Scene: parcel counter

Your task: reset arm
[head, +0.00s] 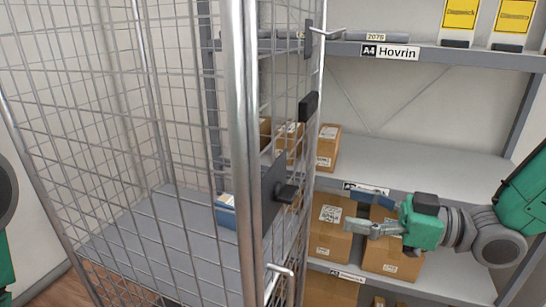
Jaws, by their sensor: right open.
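My right arm comes in from the right edge, in green and grey. Its gripper (352,208) is open and points left, in front of the shelving's lower bays. Its two fingers are spread apart, one above the other, with nothing held between them. Cardboard boxes show behind the fingers, and I cannot tell how far behind. Only a small green and dark part of my left arm shows at the left edge. My left gripper is out of view.
A wire-mesh cage trolley (245,150) stands at the left and centre; a blue-and-white box (226,212) shows through its mesh. A grey shelf (430,166) holds small boxes (328,147) at its left end and is otherwise clear. Larger cartons (329,240) sit below. Yellow-labelled items (458,22) stand on top.

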